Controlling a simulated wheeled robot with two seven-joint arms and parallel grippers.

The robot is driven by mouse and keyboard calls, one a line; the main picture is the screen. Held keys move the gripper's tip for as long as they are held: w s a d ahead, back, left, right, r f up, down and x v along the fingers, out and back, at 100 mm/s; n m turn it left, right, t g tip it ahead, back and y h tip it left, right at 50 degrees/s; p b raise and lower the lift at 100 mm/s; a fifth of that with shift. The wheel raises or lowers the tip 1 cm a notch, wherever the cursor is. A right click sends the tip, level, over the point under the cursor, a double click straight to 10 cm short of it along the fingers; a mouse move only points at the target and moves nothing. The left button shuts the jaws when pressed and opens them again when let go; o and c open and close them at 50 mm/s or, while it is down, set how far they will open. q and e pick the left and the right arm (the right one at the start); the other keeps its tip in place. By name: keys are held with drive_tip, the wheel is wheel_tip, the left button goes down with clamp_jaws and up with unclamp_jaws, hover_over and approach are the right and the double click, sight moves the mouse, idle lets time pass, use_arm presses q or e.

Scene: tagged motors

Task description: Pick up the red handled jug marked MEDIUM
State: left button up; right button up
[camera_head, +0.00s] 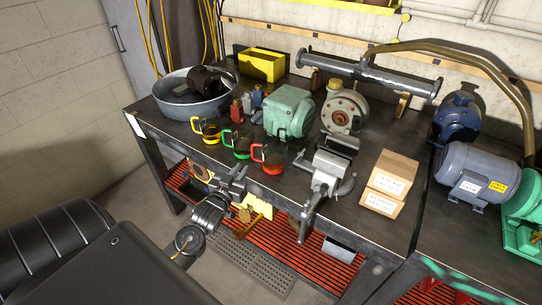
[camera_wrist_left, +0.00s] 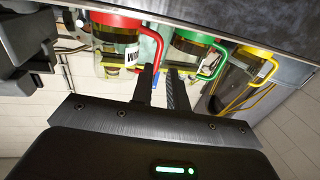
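The red handled jug (camera_head: 268,157) stands near the front edge of the workbench, rightmost of three clear jugs. In the left wrist view the red jug (camera_wrist_left: 112,48) is at upper left, with a white label only partly readable. The green handled jug (camera_head: 237,145) and the yellow handled jug (camera_head: 207,130) stand to its left. My left gripper (camera_head: 240,183) is in front of the bench edge, below and left of the red jug. In the wrist view its two fingers (camera_wrist_left: 161,88) are apart with nothing between them, near the red handle. My right gripper is not in view.
A grey vise (camera_head: 329,168) stands close right of the red jug, with cardboard boxes (camera_head: 390,182) beyond. A green motor (camera_head: 289,112) is behind the jugs. A metal basin (camera_head: 178,106) is at the bench's left end. A red slatted lower shelf (camera_head: 310,252) lies beneath.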

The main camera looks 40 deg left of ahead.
sight(252, 154)
use_arm(q)
drive_tip(key=p+x, duration=0.1)
drive_tip(key=x, duration=0.3)
drive_tip(key=shift+w+r, duration=0.1)
drive_tip(key=shift+w, duration=0.3)
drive_tip(key=shift+w+a, duration=0.15)
drive_tip(key=shift+w, duration=0.3)
drive_tip(key=shift+w+r+p, duration=0.1)
drive_tip(key=shift+w+p, duration=0.15)
drive_tip(key=shift+p, duration=0.25)
drive_tip(key=p+x, duration=0.1)
drive_tip(key=x, duration=0.2)
drive_tip(key=shift+w+p, duration=0.3)
drive_tip(key=shift+w, duration=0.05)
drive_tip(key=shift+w+a, duration=0.1)
drive_tip(key=shift+w, duration=0.35)
clamp_jaws()
